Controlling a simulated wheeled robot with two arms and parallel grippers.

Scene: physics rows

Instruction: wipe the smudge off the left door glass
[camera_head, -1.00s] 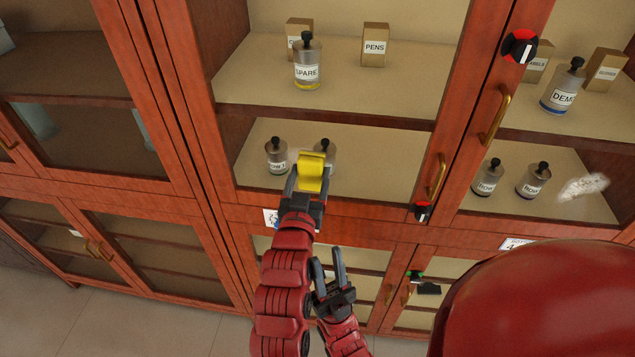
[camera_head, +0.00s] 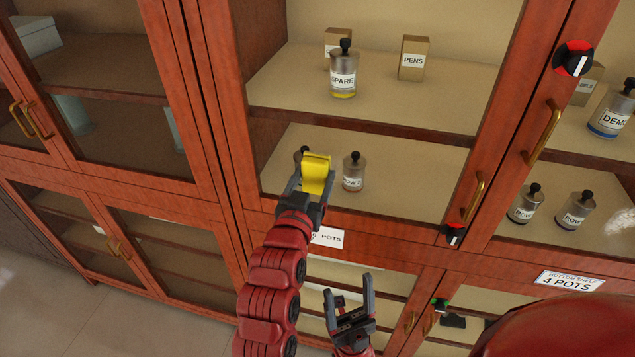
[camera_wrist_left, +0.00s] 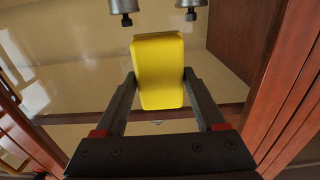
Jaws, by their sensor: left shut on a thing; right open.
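My left gripper (camera_head: 312,184) is shut on a yellow sponge-like block (camera_head: 317,172). It holds the block in front of the lower part of the left door glass (camera_head: 420,185); I cannot tell whether they touch. The block also shows between the fingers in the left wrist view (camera_wrist_left: 158,70). In the head view no smudge stands out on this glass. In the wrist view a pale blurred patch (camera_wrist_left: 32,95) shows at the left; I cannot tell whether it is a smudge or a reflection. My right gripper (camera_head: 348,292) is open and empty, lower down.
Behind the glass are two pots, one partly hidden by the block and one beside it (camera_head: 353,172). A SPARE bottle (camera_head: 343,75) and a PENS box (camera_head: 413,58) stand above.

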